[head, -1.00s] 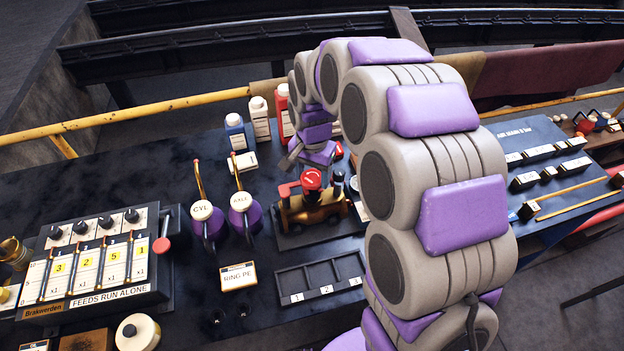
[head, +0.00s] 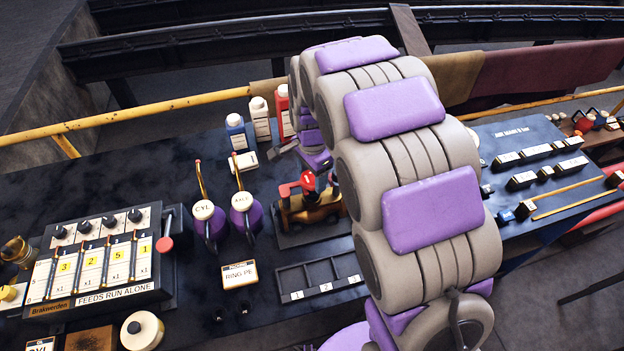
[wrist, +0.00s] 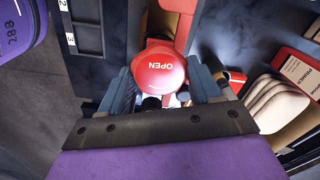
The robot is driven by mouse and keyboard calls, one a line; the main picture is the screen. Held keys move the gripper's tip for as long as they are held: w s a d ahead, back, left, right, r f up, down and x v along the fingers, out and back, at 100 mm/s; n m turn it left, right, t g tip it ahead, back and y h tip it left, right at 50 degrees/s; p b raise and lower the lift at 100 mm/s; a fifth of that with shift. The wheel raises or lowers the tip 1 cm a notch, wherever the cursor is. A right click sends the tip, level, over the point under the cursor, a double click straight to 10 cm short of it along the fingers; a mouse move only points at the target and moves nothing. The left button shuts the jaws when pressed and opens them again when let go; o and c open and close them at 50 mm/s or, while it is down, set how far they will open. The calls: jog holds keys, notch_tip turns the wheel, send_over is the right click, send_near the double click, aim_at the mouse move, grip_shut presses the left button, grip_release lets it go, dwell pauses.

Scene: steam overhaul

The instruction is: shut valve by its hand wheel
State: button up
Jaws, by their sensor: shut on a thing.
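The valve's red hand wheel (wrist: 158,68) shows in the wrist view as a round cap marked OPEN, the word upside down. My gripper (wrist: 163,84) has one dark finger on each side of the wheel and is shut on it. In the head view the red wheel (head: 308,181) sits on top of a brass engine-like body (head: 312,212) on a dark base. My arm reaches over from the right, and my fingertips are mostly hidden there by the arm and wrist.
Bottles (head: 235,130) stand behind. A numbered tray (head: 318,276) lies in front. A yellow rail (head: 130,114) runs along the back.

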aim_at(311, 177)
jog(key=shift+s+r+m+p, duration=0.1)
jog(key=shift+m+p, duration=0.45)
jog(key=shift+m, duration=0.25)
jog(key=m+p, duration=0.2)
jog(key=m, duration=0.2)
jog(key=o, duration=1.1)
jog(key=shift+a, duration=0.2)
jog(key=shift+d, duration=0.1)
jog(key=shift+c, duration=1.2)
jog(key=shift+r+p, duration=1.8)
jog(key=shift+r, duration=1.1)
